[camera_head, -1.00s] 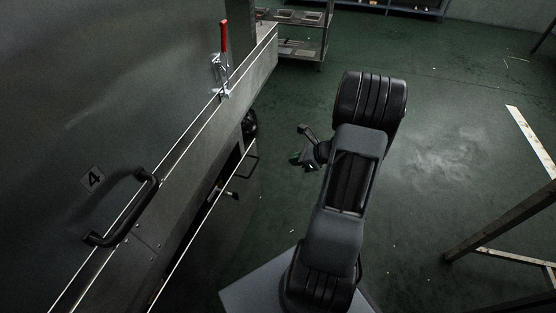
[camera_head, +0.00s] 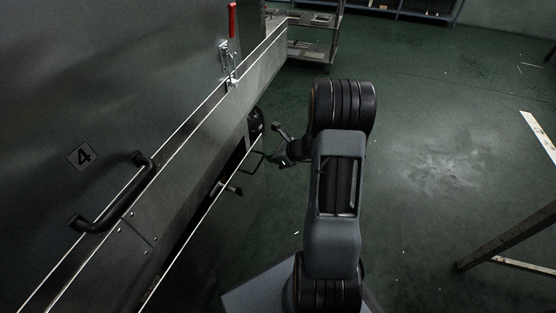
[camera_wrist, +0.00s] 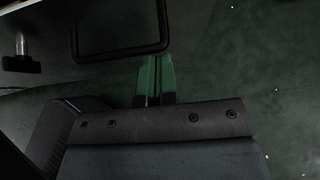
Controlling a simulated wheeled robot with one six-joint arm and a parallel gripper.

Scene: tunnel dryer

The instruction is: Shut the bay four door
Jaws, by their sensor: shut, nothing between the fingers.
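A large dark grey panel marked with a 4 plate (camera_head: 81,155) fills the left of the head view. It carries a black bar handle (camera_head: 112,197). Below it, a lower panel (camera_head: 212,232) stands out from the housing with a dark gap behind its top edge. I cannot tell which panel is the bay four door. The lower panel carries a black loop handle (camera_wrist: 120,48) and a metal pin (camera_wrist: 21,60), both in the wrist view. My gripper (camera_head: 281,150) is near the loop handle, on its right. Its green fingers (camera_wrist: 155,78) are shut and empty; contact is unclear.
A red-handled toggle clamp (camera_head: 229,55) stands on the housing ledge. A metal rack (camera_head: 315,42) is at the back. A dark metal frame (camera_head: 510,240) stands at the right. The green floor (camera_head: 430,150) between is mostly clear.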

